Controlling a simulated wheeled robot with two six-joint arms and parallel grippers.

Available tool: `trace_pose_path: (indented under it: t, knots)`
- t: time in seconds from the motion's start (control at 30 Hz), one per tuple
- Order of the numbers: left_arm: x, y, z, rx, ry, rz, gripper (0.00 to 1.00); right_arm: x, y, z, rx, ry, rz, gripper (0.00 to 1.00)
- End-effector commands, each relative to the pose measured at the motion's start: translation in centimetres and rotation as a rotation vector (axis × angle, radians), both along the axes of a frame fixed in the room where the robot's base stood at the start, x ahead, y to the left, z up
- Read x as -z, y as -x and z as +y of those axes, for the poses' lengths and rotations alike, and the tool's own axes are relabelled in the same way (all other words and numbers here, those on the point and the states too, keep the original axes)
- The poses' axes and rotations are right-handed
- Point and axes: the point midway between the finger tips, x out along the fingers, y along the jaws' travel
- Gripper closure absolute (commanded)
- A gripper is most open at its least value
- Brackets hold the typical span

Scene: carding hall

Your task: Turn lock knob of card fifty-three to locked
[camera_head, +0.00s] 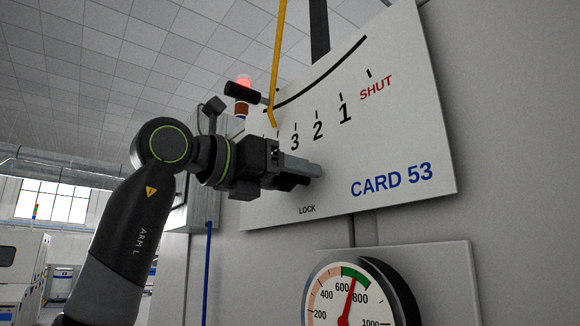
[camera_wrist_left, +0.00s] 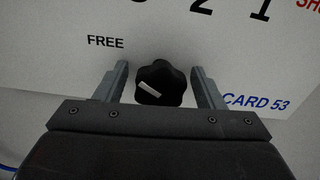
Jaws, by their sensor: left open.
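My left gripper (camera_wrist_left: 160,70) is open, with one finger on each side of the knob and visible gaps between. In the head view my left gripper (camera_head: 318,170) reaches the plate just above the word LOCK (camera_head: 307,209), and the knob cannot be made out behind the fingers. My right gripper is in neither view.
A yellow lever (camera_head: 277,60) with a black grip (camera_head: 243,93) stands out over the plate's scale, close above my left gripper. A round pressure gauge (camera_head: 345,295) juts out below the plate. A red lamp (camera_head: 244,80) glows behind the grip.

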Motion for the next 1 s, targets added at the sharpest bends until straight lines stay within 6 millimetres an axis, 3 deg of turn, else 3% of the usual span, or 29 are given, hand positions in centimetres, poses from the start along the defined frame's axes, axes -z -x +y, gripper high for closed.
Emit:
trace_pose_path:
  t: [0.3, 0.67, 1.0]
  knots:
    - [0.05, -0.19, -0.25, 0.0, -0.001, -0.001, 0.37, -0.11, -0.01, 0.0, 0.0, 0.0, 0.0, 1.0]
    - [0.03, -0.18, -0.23, 0.0, 0.0, 0.0, 0.81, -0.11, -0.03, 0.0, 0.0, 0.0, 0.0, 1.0]
    - [0.11, -0.17, -0.21, 0.0, 0.034, 0.046, 0.81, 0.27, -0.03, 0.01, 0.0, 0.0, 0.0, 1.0]
